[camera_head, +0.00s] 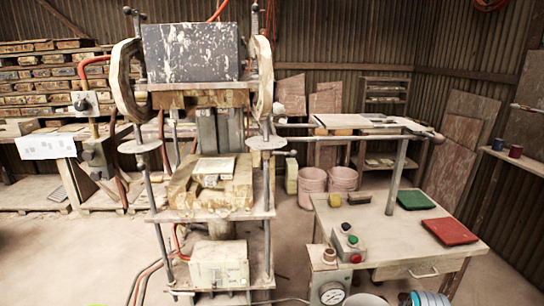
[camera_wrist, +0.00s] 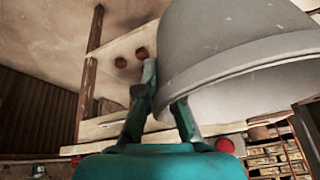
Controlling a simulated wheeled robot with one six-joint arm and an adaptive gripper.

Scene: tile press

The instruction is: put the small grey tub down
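The small grey tub (camera_wrist: 235,45) fills the upper right of the wrist view, with its wide rim and open side facing down in the picture. My gripper (camera_wrist: 164,82) has its two dark teal fingers at the rim's left edge. One finger is on the outer side of the wall and the other is by the inside of the opening, so the fingers appear closed on the rim. The exact contact is partly hidden.
In the head view, a worktable (camera_head: 385,235) at the right bears a green tile (camera_head: 416,200), a red tile (camera_head: 450,231) and a button box (camera_head: 347,242). The tile press (camera_head: 215,190) stands at centre-left. Two pink buckets (camera_head: 312,186) stand behind. Part of the tabletop is bare.

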